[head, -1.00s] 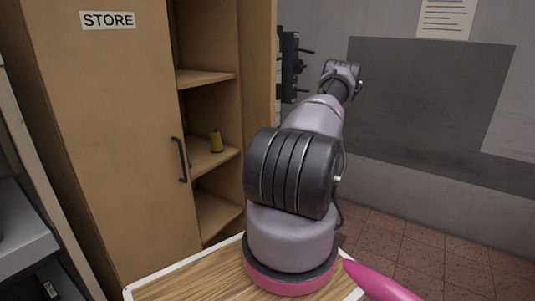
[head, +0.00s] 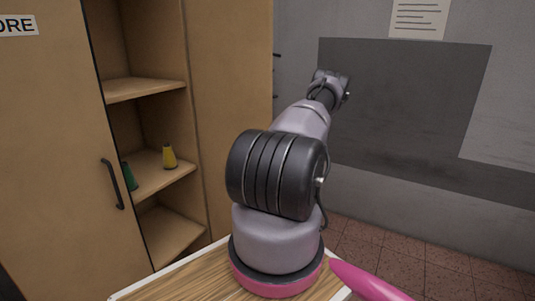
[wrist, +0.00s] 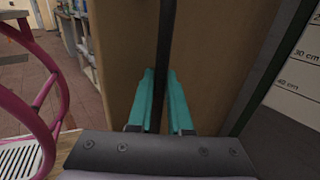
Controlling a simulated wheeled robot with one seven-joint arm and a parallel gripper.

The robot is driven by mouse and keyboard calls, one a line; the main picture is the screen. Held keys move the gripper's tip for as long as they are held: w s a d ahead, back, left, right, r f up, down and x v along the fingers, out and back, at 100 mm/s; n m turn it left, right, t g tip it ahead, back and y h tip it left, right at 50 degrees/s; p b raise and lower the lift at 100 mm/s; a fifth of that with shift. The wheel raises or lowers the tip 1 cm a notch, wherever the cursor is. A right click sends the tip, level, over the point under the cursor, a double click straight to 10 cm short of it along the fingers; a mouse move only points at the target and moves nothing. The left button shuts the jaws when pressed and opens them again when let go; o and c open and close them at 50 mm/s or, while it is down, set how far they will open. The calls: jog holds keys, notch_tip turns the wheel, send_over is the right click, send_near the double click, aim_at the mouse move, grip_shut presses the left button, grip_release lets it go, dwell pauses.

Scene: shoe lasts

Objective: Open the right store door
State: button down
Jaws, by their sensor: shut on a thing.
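The tan store cabinet shows in the head view, its left door (head: 50,170) shut, with a dark handle (head: 113,184) and a partly cropped STORE label (head: 17,26). The right half is open onto shelves. The right door (head: 232,110) appears as a tan panel swung out beside the shelves; its tan face also fills the middle of the wrist view (wrist: 120,50). In the wrist view my gripper (wrist: 162,76) has its teal fingers on either side of the right door's dark upright handle (wrist: 165,30), shut on it. The gripper itself is hidden in the head view.
A green spool (head: 128,176) and a yellow spool (head: 169,157) stand on the middle shelf (head: 150,180). A grey wall (head: 400,110) and open tiled floor (head: 400,260) lie to the right. A board with centimetre marks (wrist: 295,70) is at the wrist view's right.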

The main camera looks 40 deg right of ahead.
jog(key=shift+w+d, duration=0.1)
dwell(0.3)
jog(key=c, duration=0.8)
grip_release()
jog(key=shift+c, duration=0.2)
jog(key=v, duration=1)
jog(key=shift+d, duration=0.35)
